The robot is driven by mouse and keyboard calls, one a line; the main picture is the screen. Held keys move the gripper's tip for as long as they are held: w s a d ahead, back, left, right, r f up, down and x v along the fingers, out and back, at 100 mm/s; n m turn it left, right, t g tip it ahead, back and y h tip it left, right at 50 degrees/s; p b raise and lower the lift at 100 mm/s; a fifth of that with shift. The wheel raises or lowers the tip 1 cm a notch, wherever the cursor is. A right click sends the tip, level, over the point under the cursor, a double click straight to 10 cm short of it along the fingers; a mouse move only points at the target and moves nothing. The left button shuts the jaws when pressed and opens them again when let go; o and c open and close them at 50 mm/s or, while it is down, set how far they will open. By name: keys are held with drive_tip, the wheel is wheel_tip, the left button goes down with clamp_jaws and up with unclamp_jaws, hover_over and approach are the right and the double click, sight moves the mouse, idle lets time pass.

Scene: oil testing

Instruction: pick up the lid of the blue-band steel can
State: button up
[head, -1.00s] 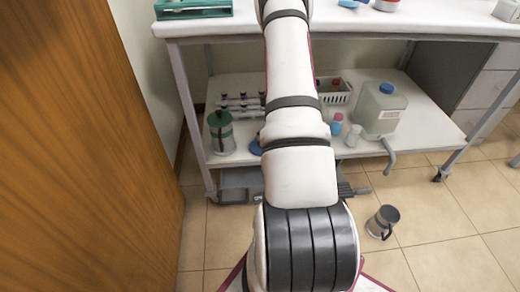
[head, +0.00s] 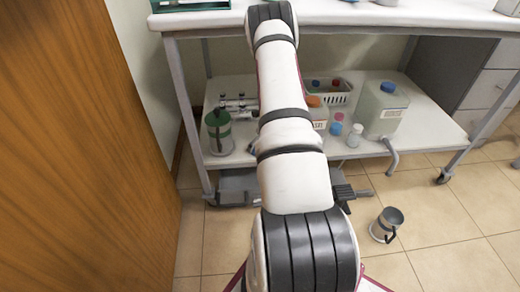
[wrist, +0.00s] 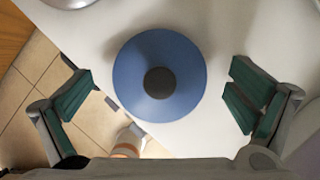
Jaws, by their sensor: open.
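A round blue lid (wrist: 132,78) with a dark central knob (wrist: 159,83) lies flat on a white surface in the middle of the wrist view. My gripper (wrist: 160,78) is open and empty, its green-padded fingers to the left and right of the lid with a gap on each side. In the head view the gripper is hidden behind my arm.
The lower shelf holds a green-topped steel can (head: 219,132), a white basket (head: 341,97), small bottles (head: 354,135) and a jug with a blue cap (head: 385,108). A wooden panel (head: 85,150) stands close at left. A silver rim (wrist: 70,2) shows near the lid.

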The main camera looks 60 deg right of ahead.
drive_tip(key=c, duration=2)
drive_tip(key=shift+c, duration=1.4)
drive_tip(key=shift+s+a, duration=0.1)
drive_tip(key=shift+c, duration=0.2)
drive_tip(key=shift+s+f, duration=0.1)
